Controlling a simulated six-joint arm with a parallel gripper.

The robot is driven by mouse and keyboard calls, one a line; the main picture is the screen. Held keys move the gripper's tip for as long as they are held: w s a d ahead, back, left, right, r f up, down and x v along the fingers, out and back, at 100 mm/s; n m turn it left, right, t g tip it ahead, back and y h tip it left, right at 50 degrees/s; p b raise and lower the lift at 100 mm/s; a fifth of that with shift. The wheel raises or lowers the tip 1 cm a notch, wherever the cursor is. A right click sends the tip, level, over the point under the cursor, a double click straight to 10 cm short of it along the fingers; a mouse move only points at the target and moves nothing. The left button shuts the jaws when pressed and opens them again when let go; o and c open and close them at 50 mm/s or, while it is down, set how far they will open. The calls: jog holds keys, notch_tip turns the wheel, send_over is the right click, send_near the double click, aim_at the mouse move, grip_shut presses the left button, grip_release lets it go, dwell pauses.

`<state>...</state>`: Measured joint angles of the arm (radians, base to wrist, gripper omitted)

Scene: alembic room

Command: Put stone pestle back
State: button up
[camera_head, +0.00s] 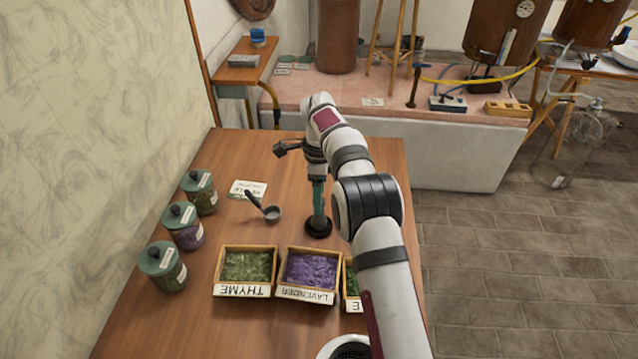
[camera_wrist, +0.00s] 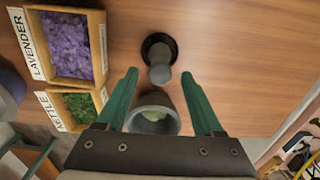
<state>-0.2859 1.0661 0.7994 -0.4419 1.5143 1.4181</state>
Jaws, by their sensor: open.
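A grey, rounded piece that looks like the stone pestle (camera_wrist: 159,74) stands upright on a dark round base (camera_wrist: 158,44) in the wrist view. The base also shows in the head view (camera_head: 318,230), below my gripper. My gripper (camera_wrist: 158,74) is open and points down, its two green fingers apart on either side of the grey piece, touching neither side. In the head view my gripper (camera_head: 318,205) hides most of that piece. A grey cup, perhaps the mortar (camera_wrist: 154,112), with green matter inside, shows near the finger bases. My arm seems to hide it in the head view.
Thyme (camera_head: 247,268), lavender (camera_head: 310,270) and a partly hidden third herb box (camera_head: 352,290) stand in front. A scoop (camera_head: 270,212) and a label card (camera_head: 248,189) lie left of my gripper. Several lidded jars (camera_head: 185,225) line the left. Bare wood (camera_head: 240,155) lies behind.

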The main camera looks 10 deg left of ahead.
notch_tip(320, 180, up, 7)
jog(key=shift+f, duration=0.1)
jog(key=shift+s+d+r, duration=0.15)
jog(key=shift+r, duration=0.2)
jog(key=s+d+r+n+y, duration=0.1)
jog(key=s+d+r+n, duration=0.3)
jog(key=s, duration=0.5)
jog(key=s+d+r+n, duration=0.3)
jog(key=s+d+r, duration=0.2)
jog(key=s+r, duration=0.3)
jog(key=s+d+f+n, duration=0.1)
jog(key=s+f, duration=0.3)
jog(key=s, duration=0.7)
jog(key=s+d+f+n, duration=0.2)
jog(key=s+f+n, duration=0.1)
jog(key=s, duration=0.9)
jog(key=shift+f+n+y, duration=0.4)
jog(key=shift+n, duration=0.3)
